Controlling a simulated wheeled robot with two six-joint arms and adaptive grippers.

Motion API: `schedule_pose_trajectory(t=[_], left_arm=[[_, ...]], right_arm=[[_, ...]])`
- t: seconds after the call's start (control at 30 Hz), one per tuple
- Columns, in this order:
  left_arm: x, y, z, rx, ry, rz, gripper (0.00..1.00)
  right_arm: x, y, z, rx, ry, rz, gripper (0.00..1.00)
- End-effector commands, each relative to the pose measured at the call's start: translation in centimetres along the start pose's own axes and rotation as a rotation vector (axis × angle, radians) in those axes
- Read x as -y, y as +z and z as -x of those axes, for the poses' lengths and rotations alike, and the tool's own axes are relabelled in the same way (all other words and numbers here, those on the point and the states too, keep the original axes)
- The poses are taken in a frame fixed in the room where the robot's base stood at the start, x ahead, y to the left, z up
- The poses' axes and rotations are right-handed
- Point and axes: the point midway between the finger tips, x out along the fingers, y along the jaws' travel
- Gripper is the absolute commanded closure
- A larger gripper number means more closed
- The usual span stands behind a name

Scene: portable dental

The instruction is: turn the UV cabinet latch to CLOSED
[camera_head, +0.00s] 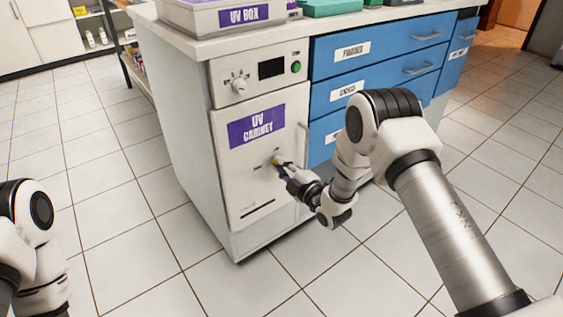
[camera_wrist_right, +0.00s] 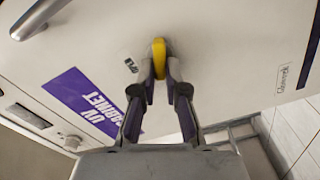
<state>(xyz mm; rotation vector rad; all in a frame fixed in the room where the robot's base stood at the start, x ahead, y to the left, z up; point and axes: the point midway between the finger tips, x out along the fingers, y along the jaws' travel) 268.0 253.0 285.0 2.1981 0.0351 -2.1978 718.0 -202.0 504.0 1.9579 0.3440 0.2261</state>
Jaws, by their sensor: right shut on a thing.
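The UV cabinet (camera_head: 226,190) is a white unit with a purple "UV CABINET" label on its shut-looking door. My right gripper (camera_wrist_right: 159,72) is shut on the yellow latch, one finger on each side. In the head view the right gripper (camera_head: 281,167) reaches the door from the right. A small marking (camera_wrist_right: 131,65) sits beside the latch, and another (camera_wrist_right: 284,78) lies further right. My left gripper is out of view; only my left arm shows.
A vertical door handle (camera_head: 303,139) is on the door's right edge. Above the door is a panel with a dial (camera_head: 239,86) and a green button (camera_head: 296,67). Blue drawers (camera_head: 380,50) stand at right. A UV box (camera_head: 235,15) sits on top. The tiled floor in front is clear.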

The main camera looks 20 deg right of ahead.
Motion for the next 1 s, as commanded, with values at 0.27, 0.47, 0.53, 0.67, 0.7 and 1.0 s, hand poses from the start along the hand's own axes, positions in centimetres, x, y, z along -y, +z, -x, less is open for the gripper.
schedule_pose_trajectory(t=[0.27, 0.47, 0.53, 0.67, 0.7, 1.0], left_arm=[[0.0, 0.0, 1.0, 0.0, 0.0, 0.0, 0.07], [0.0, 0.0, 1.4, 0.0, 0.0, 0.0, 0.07], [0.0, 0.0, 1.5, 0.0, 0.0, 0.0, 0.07], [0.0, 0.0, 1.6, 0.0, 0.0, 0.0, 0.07], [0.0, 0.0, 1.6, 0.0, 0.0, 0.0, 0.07], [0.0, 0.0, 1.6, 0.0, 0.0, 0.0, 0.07]], right_arm=[[0.2, 0.0, 0.0, 0.001, -0.003, 0.228, 1.0], [0.4, 0.1, 0.0, 0.001, -0.002, 0.343, 1.0], [0.4, 0.1, 0.0, 0.001, -0.002, 0.371, 1.0], [0.5, 0.1, 0.0, 0.001, -0.002, 0.406, 1.0], [0.5, 0.1, 0.0, 0.001, -0.002, 0.413, 1.0], [0.5, 0.1, 0.0, 0.001, -0.002, 0.427, 1.0]])
